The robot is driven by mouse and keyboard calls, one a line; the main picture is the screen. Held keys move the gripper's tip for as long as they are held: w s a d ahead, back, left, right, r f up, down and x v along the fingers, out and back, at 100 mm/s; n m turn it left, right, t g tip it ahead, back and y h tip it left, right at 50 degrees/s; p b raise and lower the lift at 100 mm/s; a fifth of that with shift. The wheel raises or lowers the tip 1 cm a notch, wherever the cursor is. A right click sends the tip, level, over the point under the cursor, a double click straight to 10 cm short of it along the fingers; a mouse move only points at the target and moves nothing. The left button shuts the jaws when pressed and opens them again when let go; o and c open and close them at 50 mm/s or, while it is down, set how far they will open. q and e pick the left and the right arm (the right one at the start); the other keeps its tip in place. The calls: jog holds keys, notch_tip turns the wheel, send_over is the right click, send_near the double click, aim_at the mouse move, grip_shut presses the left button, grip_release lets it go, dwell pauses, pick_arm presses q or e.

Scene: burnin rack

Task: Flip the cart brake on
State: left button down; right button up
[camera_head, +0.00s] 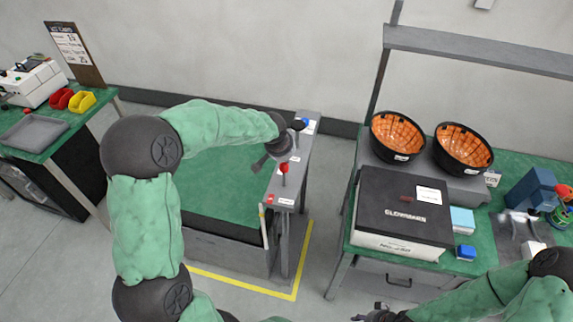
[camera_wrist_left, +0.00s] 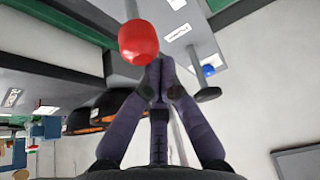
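A lever with a red knob (camera_head: 284,168) stands on the grey ledge (camera_head: 282,188) along the right side of the green-topped cart (camera_head: 225,180). In the left wrist view the red knob (camera_wrist_left: 138,42) is large and close, just left of and above my fingertips. My left gripper (camera_head: 270,162) is over the ledge beside the knob. In the wrist view its fingers (camera_wrist_left: 160,82) come together at the tips, with nothing visible between them. I cannot tell whether they touch the lever. My right gripper (camera_head: 368,315) is at the bottom edge, its fingers mostly cut off.
A blue button (camera_head: 307,122) is at the ledge's far end, and a red button (camera_head: 269,198) at its near end. Yellow tape (camera_head: 295,285) marks the floor around the cart. A bench to the right bears a black box (camera_head: 405,208) and two orange-lined bowls (camera_head: 397,135).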

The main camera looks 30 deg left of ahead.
aim_at(284, 168)
pick_arm(q)
jog(key=shift+s+d+f+t+y+b, duration=0.15)
jog(key=shift+s+t+b, duration=0.55)
jog(key=shift+b, duration=1.85)
jog(key=shift+s+d+f+t+y+b, duration=0.15)
jog(key=shift+s+t+b, duration=0.55)
jog(key=shift+b, duration=1.8)
jog(key=shift+s+d+t+y+b, duration=0.2)
jog(key=shift+s+t+b, duration=0.5)
jog(key=shift+b, duration=1.85)
jog(key=shift+s+d+b, duration=0.15)
jog(key=shift+s+b, duration=0.55)
jog(key=shift+b, duration=0.4)
jog(key=shift+r, duration=0.1)
jog(key=shift+w+r, duration=0.25)
jog(key=w+r+p, duration=0.1)
jog(key=w+r, duration=0.1)
jog(key=shift+w+r+p, duration=0.1)
jog(key=shift+w+p, duration=0.25)
jog(key=shift+p, duration=0.05)
jog(key=p+v, duration=0.2)
jog(key=v, duration=0.7)
jog(key=shift+s, duration=0.4)
jog(key=shift+f, duration=0.25)
